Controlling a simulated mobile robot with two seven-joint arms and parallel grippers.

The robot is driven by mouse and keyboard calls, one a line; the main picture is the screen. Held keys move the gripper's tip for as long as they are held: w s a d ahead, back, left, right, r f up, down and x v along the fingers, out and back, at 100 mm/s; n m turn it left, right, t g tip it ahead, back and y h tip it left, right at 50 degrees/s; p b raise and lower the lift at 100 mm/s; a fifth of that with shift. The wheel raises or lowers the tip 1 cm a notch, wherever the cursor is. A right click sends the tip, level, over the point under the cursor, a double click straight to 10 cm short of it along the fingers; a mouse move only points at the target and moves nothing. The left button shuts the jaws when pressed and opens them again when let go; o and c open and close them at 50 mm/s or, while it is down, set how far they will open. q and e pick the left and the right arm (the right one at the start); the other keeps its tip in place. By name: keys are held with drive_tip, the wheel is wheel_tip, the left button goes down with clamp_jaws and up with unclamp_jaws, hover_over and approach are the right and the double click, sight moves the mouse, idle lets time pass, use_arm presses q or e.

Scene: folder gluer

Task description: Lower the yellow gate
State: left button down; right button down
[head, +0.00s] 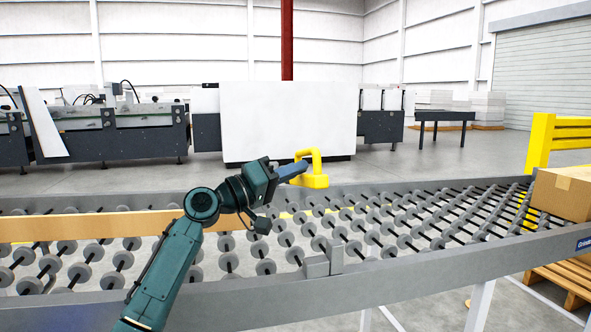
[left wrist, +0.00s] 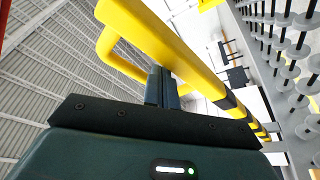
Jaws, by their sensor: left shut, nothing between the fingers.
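My left gripper (head: 303,166) is shut and empty at the handle. Its fingers (left wrist: 161,85) overlap the handle and bar in the left wrist view; I cannot tell whether they touch. My right gripper is not in view.
A white machine panel (head: 288,122) stands behind, across open floor.

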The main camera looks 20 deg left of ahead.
use_arm(q)
drive_tip(key=shift+f, duration=0.25)
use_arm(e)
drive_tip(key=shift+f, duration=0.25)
